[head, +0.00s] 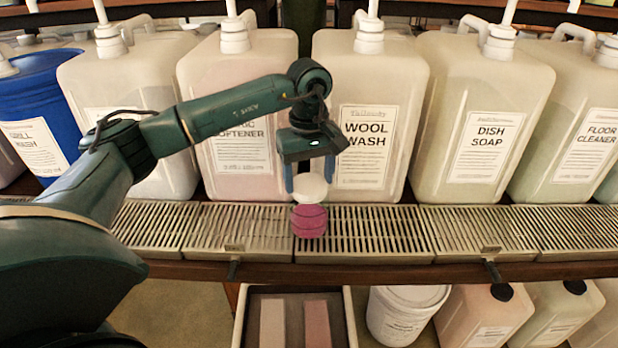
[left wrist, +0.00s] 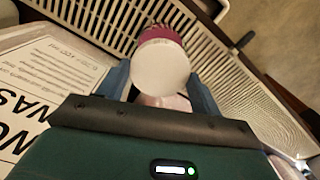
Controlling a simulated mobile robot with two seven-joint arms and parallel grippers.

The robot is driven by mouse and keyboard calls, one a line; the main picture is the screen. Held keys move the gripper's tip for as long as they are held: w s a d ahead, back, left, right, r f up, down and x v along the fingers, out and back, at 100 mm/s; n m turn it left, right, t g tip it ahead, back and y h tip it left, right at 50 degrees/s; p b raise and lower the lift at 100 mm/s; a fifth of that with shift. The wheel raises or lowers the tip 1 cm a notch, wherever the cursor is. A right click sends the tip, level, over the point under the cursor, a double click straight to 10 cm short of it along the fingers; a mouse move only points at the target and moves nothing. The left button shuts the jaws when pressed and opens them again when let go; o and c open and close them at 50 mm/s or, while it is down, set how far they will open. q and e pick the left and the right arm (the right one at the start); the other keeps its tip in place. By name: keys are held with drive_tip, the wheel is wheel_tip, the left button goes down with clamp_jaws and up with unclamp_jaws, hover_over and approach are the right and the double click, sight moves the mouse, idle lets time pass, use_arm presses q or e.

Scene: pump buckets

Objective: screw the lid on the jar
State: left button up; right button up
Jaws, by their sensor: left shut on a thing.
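The magenta jar (head: 309,221) stands upright on the slatted metal ledge. The round white lid (head: 309,187) is directly above the jar in the head view. My left gripper (head: 309,181) points down with its two blue fingers on either side of the lid and is shut on it. The left wrist view shows the lid (left wrist: 161,68) between the fingers, with part of the jar (left wrist: 160,33) beyond it. I cannot tell whether the lid touches the jar's rim, which is hidden. My right gripper is not in view.
Large pump jugs stand behind the ledge, with the wool wash jug (head: 371,95) right behind the gripper. The slatted ledge (head: 480,225) is clear to either side of the jar. Below are a tray with two blocks (head: 318,322), a white bucket (head: 402,318) and more jugs.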

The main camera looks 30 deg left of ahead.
use_arm(q)
drive_tip(key=m, duration=0.3)
drive_tip(key=o, duration=0.7)
drive_tip(key=shift+m, duration=0.5)
drive_tip(key=shift+c, duration=0.2)
drive_tip(key=o, duration=0.5)
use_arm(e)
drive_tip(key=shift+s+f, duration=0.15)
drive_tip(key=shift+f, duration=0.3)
use_arm(q)
drive_tip(key=shift+r, duration=0.15)
wheel_tip(320, 180, up, 13)
drive_tip(key=shift+f, duration=0.1)
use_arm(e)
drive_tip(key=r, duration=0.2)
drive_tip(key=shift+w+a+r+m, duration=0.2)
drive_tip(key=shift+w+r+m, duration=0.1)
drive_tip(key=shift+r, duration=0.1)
